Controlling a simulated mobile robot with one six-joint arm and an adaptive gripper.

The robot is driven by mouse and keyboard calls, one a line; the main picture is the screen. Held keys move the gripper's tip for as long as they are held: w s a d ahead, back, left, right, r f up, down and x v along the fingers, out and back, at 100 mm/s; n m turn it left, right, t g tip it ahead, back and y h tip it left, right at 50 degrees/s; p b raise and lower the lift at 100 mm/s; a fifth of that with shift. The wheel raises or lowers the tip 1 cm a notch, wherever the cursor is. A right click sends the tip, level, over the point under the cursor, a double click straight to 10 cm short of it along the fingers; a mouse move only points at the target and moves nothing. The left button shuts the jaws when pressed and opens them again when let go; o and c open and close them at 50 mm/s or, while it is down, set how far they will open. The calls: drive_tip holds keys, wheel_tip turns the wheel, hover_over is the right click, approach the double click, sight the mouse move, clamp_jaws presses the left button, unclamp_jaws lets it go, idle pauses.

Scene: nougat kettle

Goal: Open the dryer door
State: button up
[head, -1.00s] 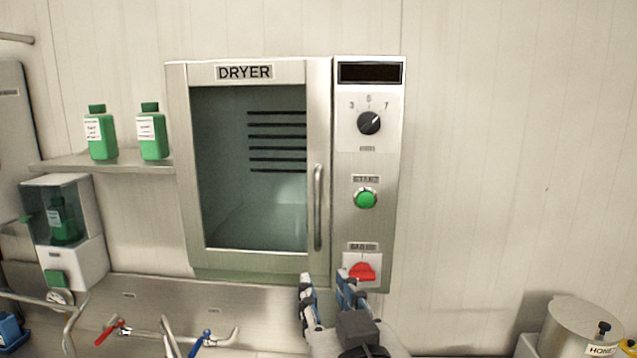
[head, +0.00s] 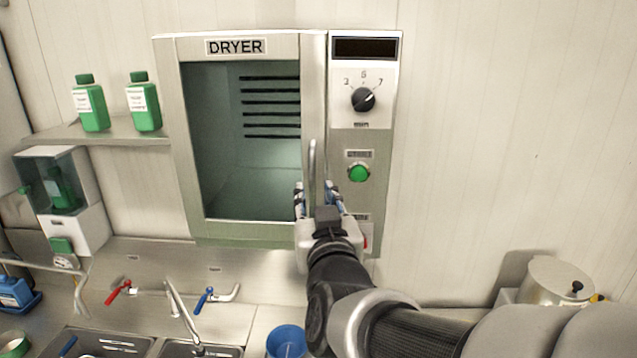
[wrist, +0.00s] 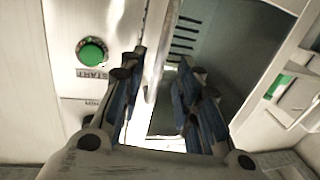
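The dryer (head: 236,47) hangs on the wall, with a glass door that is shut. Its vertical metal bar handle (head: 312,160) is on the door's right side. My gripper (head: 319,190) is at the lower part of the handle, with its two fingers spread, one on each side of the bar in the head view. In the wrist view the open fingers (wrist: 160,95) also have the handle (wrist: 158,60) between them, with a gap visible. The lower end of the handle is hidden behind my gripper in the head view.
The control panel beside the door has a green start button (head: 358,173) and a dial (head: 363,99). Left are a shelf with green bottles (head: 143,105) and a dispenser (head: 62,200). A sink with a tap (head: 183,310) is below.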

sight(312, 188)
drive_tip(key=w, duration=0.3)
drive_tip(key=w+a+p, duration=0.1)
drive_tip(key=w, duration=0.1)
drive_tip(key=shift+w, duration=0.35)
drive_tip(key=shift+c, duration=0.2)
clamp_jaws()
